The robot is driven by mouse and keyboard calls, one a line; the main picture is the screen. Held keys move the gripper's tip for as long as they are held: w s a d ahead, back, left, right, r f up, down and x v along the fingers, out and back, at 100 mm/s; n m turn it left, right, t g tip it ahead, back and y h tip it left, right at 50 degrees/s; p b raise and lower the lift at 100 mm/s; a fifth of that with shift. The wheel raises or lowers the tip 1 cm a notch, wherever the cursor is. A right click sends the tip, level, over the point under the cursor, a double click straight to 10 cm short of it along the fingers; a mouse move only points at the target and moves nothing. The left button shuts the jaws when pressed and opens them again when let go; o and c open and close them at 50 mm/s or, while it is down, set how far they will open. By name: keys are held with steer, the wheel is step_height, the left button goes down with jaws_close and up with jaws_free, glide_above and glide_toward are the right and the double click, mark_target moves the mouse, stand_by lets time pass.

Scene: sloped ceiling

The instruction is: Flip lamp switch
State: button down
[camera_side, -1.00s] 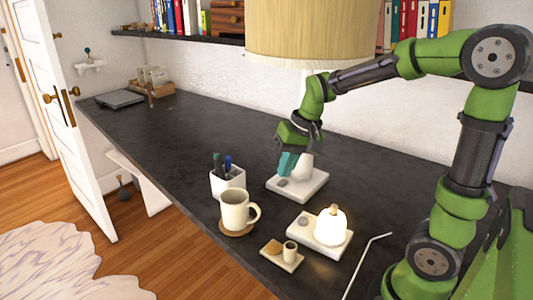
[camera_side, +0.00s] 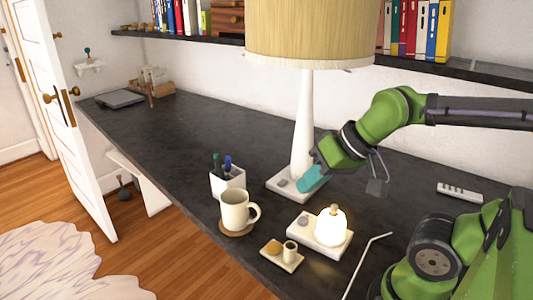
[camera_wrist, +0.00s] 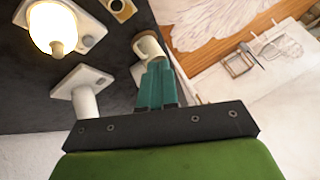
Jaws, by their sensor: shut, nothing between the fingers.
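The large lamp has a beige shade (camera_side: 310,32), a white stem (camera_side: 302,125) and a square white base (camera_side: 284,196). A grey switch (camera_side: 281,183) sits on the base's left part. In the wrist view its base (camera_wrist: 84,79) and stem are left of my fingers. A small lit lamp (camera_side: 331,229) stands in front, with its own switch (camera_side: 303,221) on a white base; it glows in the wrist view (camera_wrist: 50,25). My gripper (camera_side: 305,188) is shut and empty, low over the large base's right part; contact cannot be told. Its teal fingers fill the wrist view's middle (camera_wrist: 159,64).
A mug (camera_side: 236,210) and a pen holder (camera_side: 228,181) stand left of the lamps. A small tray with a cup (camera_side: 284,255) and a bent white rod (camera_side: 364,262) lie near the front edge. A remote (camera_side: 459,192) lies at right.

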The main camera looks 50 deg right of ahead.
steer(key=w+d+f+m+g, duration=0.2)
steer(key=w+d+f+g, duration=0.15)
steer(key=w, duration=0.35)
steer(key=m+g+h, duration=0.4)
steer(key=m+h, duration=0.1)
steer(key=m, duration=0.6)
glide_above(284, 181)
steer(key=a, duration=0.3)
step_height(284, 181, down, 7)
steer(key=shift+d+r+m, duration=0.1)
steer(key=shift+d+m, duration=0.05)
steer(key=shift+m, duration=0.35)
steer(key=x, duration=1)
steer(key=shift+w+d, duration=0.1)
steer(key=shift+w, duration=0.05)
